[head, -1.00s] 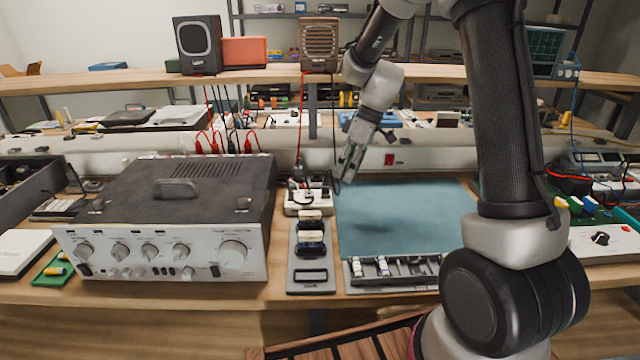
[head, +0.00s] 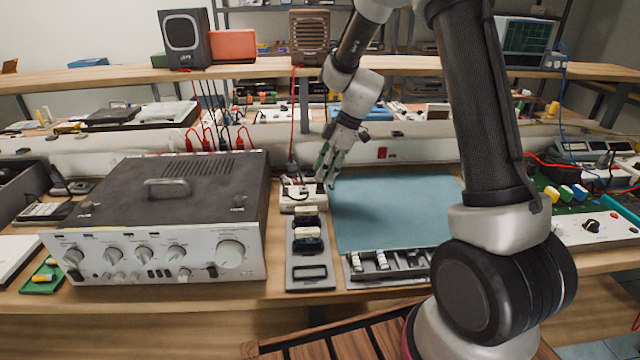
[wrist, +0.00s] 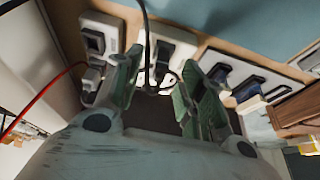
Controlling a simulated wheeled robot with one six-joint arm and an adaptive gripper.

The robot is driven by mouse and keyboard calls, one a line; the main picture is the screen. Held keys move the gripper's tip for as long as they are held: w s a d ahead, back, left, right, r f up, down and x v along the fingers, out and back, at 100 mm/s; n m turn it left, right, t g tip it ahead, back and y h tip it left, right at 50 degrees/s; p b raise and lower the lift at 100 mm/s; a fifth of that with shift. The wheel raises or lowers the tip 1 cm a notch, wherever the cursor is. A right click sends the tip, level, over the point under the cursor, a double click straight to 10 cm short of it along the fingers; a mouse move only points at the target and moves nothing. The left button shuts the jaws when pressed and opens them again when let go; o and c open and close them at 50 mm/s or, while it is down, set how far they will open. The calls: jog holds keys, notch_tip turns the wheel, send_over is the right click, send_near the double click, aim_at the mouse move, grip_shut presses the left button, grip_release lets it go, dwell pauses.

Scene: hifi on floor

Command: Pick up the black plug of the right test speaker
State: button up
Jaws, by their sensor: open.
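The right test speaker (head: 318,38) is the brown one on the upper shelf, with a red lead hanging below it. My gripper (head: 326,172) is open and low over the right side of the white socket block (head: 290,206), beside the blue mat. In the wrist view, the fingers of my gripper (wrist: 160,82) stand apart on either side of a thin black cable (wrist: 147,30). The cable runs down to a dark plug-like piece (wrist: 162,58) at a white socket between the fingertips. Contact is not clear. The head view hides this plug behind the fingers.
A red lead (wrist: 45,92) runs to another plug left of my fingers. A grey tray (head: 310,277) with dark and pale blocks lies in front of the socket block. A large amplifier (head: 160,215) stands left. The blue mat (head: 395,208) is bare at right.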

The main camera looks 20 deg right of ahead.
aim_at(320, 184)
jog(key=shift+x, duration=1.4)
grip_shut()
jog(key=shift+r, duration=0.1)
